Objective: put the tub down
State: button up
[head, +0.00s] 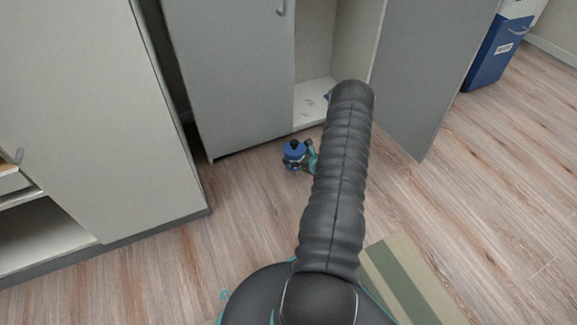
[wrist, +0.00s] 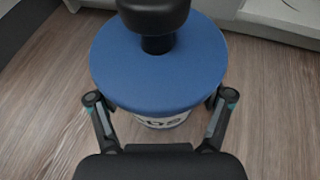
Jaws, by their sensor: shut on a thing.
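The tub (wrist: 112,65) has a blue round lid with a black knob on top and a white side with dark lettering, partly seen below the lid in the wrist view. It looks upright. My gripper (wrist: 160,112) is shut on it, with one finger at each side just below the lid's edge. In the head view the tub (head: 294,150) is small, in front of the grey cabinet, with my gripper (head: 296,164) around it. My arm hides part of the gripper there. I cannot tell whether the tub's base touches the floor.
The grey cabinet (head: 235,75) stands behind the tub, its right door (head: 425,75) swung open. A pale cabinet (head: 95,120) stands at left. A blue box (head: 490,55) is at the far right. A striped green rug (head: 410,285) lies near my base. Wooden floor is clear around the tub.

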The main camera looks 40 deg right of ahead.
jog(key=shift+w+a+f, duration=0.6)
jog(key=shift+w+a, duration=0.15)
jog(key=shift+w, duration=0.05)
jog(key=shift+f+b, duration=0.45)
jog(key=shift+f, duration=1.5)
jog(key=shift+f, duration=0.1)
jog(key=o, duration=1.6)
jog(key=shift+f, duration=0.1)
jog(key=shift+o, duration=0.2)
